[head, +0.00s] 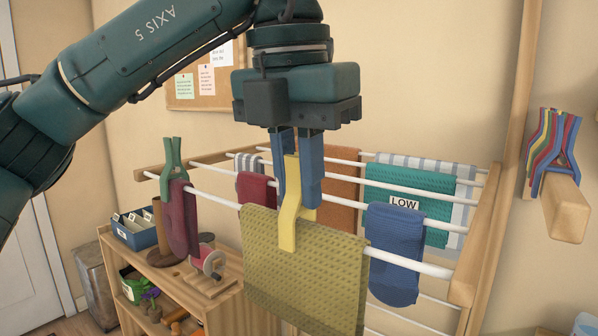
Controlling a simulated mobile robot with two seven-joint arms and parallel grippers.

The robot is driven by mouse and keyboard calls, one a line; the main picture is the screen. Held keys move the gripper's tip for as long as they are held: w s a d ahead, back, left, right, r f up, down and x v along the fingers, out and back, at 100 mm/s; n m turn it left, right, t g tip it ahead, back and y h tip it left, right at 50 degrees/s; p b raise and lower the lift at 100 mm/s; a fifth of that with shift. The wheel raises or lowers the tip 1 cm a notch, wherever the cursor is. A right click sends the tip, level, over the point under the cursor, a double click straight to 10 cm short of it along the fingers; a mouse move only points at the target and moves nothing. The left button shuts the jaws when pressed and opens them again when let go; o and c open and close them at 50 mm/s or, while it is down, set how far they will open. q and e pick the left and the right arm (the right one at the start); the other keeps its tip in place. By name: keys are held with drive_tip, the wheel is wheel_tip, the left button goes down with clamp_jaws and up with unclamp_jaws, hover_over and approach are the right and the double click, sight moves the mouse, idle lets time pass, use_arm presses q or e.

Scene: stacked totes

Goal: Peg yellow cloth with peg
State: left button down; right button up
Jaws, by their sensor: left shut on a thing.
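The yellow cloth (305,280) hangs over the front rail of the drying rack, in the middle of the head view. My left gripper (296,198) is above the cloth, pointing down, with its blue fingers shut on a yellow peg (289,230). The peg is upright and its lower end overlaps the cloth's top edge at the rail. I cannot tell whether its legs straddle the cloth and rail or are only in front. My right gripper is not in view.
A green peg (171,157) sits over a maroon cloth (184,222) on the left. A blue cloth (394,250) and a teal cloth (440,190) with a LOW label (404,202) hang at right. Several coloured pegs (548,140) sit on a wooden bar (567,210). A wooden shelf (225,290) stands lower left.

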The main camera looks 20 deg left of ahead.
use_arm(q)
drive_tip(key=shift+f, duration=0.1)
idle(0.3)
drive_tip(key=c, duration=1.3)
unclamp_jaws()
